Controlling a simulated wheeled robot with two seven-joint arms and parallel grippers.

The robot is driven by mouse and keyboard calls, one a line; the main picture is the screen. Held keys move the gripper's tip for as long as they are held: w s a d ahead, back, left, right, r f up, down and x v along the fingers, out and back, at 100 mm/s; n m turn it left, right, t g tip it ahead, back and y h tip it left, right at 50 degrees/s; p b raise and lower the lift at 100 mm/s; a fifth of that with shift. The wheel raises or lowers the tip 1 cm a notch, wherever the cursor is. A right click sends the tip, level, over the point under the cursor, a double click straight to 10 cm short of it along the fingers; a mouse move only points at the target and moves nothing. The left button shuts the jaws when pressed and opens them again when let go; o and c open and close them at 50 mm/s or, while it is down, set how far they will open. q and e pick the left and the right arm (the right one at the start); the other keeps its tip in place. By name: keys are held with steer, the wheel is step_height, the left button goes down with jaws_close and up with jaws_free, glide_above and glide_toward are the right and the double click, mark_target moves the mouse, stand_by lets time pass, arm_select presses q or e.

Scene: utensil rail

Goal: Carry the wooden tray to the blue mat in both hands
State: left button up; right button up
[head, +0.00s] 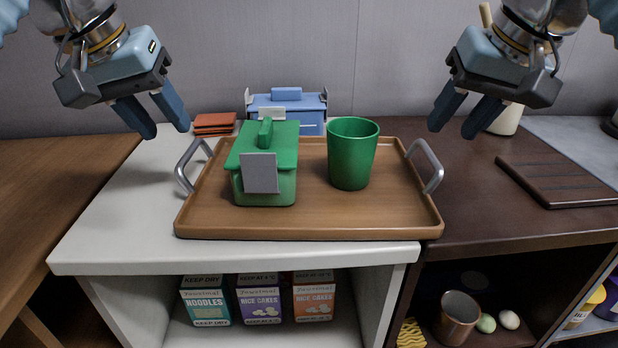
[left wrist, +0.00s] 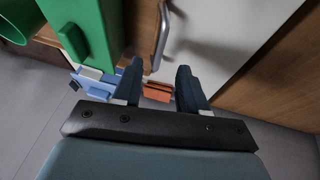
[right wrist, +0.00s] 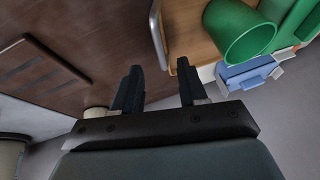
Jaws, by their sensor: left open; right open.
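The wooden tray (head: 310,222) has a raised rim and a grey metal handle at each end. It lies across the white counter and the dark brown counter. A green lidded box (head: 266,185) with a grey plate on its front and a green cup (head: 352,153) stand on it. My left gripper (head: 165,122) is open and empty, above and behind the left handle (head: 187,167). My right gripper (head: 454,125) is open and empty, above and right of the right handle (head: 428,165). The wrist views also show the left handle (left wrist: 161,35) and right handle (right wrist: 157,35).
A blue box (head: 300,112) and rust-coloured stacked pieces (head: 214,124) stand behind the tray. A dark grooved board (head: 560,180) lies at right, near a pale container (head: 506,120). Cartons (head: 260,298) and a copper-coloured cup (head: 458,315) sit on lower shelves.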

mark_target(187, 151)
arm_select(q)
steer(key=x, duration=0.8)
arm_select(e)
steer(key=x, duration=0.8)
steer(key=shift+f, duration=0.1)
arm_select(q)
steer(key=shift+c, duration=0.3)
arm_select(e)
steer(key=shift+c, duration=0.3)
arm_select(q)
jaws_close()
arm_select(e)
jaws_close()
steer(key=shift+d, duration=0.1)
arm_select(q)
steer(key=shift+a, duration=0.1)
